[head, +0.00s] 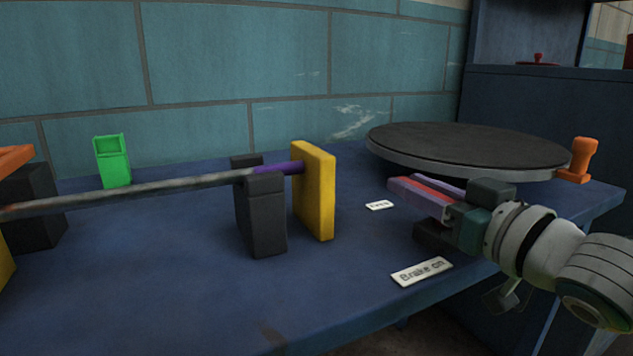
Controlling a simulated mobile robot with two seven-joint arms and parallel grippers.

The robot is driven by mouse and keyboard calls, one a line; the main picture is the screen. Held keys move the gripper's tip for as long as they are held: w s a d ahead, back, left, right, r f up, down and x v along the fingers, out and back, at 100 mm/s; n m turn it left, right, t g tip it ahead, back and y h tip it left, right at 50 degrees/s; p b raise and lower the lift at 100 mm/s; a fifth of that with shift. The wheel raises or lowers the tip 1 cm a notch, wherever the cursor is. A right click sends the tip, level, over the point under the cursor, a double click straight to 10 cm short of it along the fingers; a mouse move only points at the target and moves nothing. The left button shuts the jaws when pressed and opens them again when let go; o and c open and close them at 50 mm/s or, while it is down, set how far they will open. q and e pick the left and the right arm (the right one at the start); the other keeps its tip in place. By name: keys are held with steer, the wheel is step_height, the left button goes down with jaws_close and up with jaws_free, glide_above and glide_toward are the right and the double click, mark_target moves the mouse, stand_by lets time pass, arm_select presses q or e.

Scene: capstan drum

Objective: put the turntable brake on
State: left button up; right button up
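The turntable (470,146) is a round dark disc with a grey rim at the back right of the blue table. A red bar (428,189), seemingly the brake lever, lies between the pale fingers of my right gripper (418,192). The fingers lie along both its sides; whether they press on it cannot be told. The bar's far end and base are largely hidden by the gripper. A white label reading "Brake on" (421,271) lies at the front edge, nearer than the gripper. A smaller white label (379,205) lies behind, left of the fingertips. My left gripper is out of view.
An orange upright piece (578,160) stands at the turntable's right edge. A long rod (130,190) passes through a dark support (262,215) beside a yellow block (314,190). A green open holder (113,160) stands behind it. The table's front middle is clear.

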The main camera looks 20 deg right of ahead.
jaws_close()
stand_by(1.0)
